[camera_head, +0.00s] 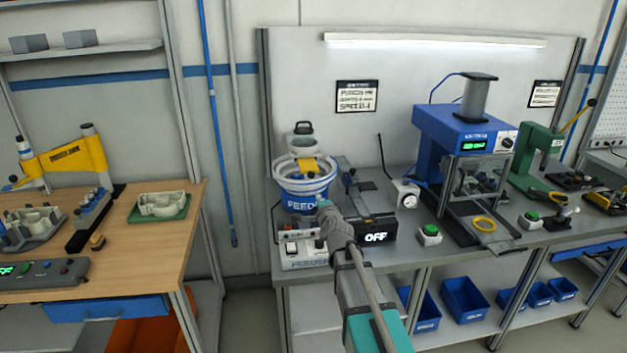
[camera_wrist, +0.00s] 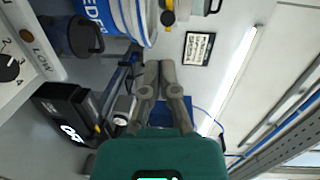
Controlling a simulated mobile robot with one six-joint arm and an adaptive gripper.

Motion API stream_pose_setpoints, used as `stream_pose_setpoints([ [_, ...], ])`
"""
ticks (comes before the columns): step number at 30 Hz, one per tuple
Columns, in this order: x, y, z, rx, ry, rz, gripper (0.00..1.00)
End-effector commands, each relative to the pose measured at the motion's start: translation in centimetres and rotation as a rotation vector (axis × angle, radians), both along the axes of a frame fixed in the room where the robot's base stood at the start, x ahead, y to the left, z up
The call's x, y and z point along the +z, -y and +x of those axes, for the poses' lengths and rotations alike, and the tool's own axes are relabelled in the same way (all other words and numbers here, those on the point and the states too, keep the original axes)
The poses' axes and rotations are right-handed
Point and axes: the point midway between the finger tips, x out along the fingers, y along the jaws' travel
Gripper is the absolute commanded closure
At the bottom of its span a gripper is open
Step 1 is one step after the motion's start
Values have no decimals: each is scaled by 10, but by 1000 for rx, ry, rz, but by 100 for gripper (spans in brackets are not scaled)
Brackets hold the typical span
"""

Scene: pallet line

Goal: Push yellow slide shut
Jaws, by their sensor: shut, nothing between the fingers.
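A yellow slide plate (camera_head: 308,165) sits at the foot of the hopper (camera_head: 301,142), over the bowl of the blue and white feeder (camera_head: 303,190). In the wrist view a small yellow part (camera_wrist: 169,4) with a dark round knob (camera_wrist: 167,18) shows at the top edge, beside the feeder bowl (camera_wrist: 125,15). My gripper (camera_wrist: 160,68) is shut and empty. Its fingertips appear apart from the yellow part and the feeder. In the head view my arm reaches up in front of the feeder. The fingers are hard to make out there. How far the slide stands open cannot be told.
A black box reading OFF (camera_head: 376,230) stands right of my arm. The feeder's switch box (camera_head: 303,250) is left of it. A wooden bench (camera_head: 150,247) is at left.

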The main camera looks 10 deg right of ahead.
Motion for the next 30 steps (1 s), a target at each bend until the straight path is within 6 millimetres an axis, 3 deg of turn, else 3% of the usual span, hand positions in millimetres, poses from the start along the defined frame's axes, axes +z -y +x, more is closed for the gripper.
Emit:
stream_pose_setpoints([
  [20, 8, 6, 9, -40, 44, 58, 100],
  [30, 6, 5, 42, -39, 43, 58, 100],
])
